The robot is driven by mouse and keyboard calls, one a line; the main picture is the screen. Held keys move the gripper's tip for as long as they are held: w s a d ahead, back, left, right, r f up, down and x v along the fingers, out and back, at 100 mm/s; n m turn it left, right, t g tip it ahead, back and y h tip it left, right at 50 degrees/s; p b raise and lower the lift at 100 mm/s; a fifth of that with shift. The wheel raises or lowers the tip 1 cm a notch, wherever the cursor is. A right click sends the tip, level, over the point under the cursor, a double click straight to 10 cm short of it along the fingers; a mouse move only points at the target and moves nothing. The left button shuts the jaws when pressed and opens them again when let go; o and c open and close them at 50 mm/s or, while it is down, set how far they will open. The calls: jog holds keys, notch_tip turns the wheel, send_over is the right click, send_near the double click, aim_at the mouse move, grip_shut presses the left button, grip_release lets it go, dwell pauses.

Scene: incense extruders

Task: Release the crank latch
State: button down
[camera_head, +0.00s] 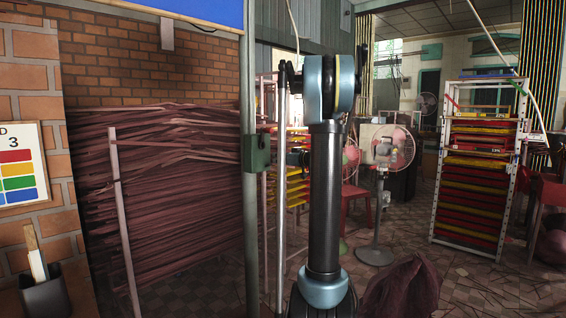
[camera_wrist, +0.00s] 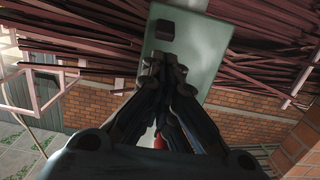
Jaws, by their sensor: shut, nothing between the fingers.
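A green box (camera_head: 256,153) is fixed to a grey upright post in the head view. In the wrist view a pale green box face (camera_wrist: 193,52) with a short dark block (camera_wrist: 160,33) on it fills the top middle. It looks like the same box, but I cannot be sure. My gripper (camera_wrist: 162,66) is shut and empty, with its fingertips in front of the box face, just below the dark block in the picture. I cannot tell whether they touch it. A small red part (camera_wrist: 158,141) shows between my fingers, mostly hidden. No crank or latch is clearly recognisable.
Bundles of dark red incense sticks (camera_head: 170,200) are stacked behind the post, against a brick wall (camera_head: 150,60). A pedestal fan (camera_head: 385,150), a dark red sack (camera_head: 402,290) and a white rack (camera_head: 475,175) with red and yellow trays stand to the right. Some tiled floor is free.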

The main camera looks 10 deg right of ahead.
aim_at(267, 158)
jog(key=shift+x, duration=2.1)
jog(key=shift+d, duration=0.25)
jog(key=shift+s+a+f, duration=0.1)
jog(key=shift+a, duration=0.1)
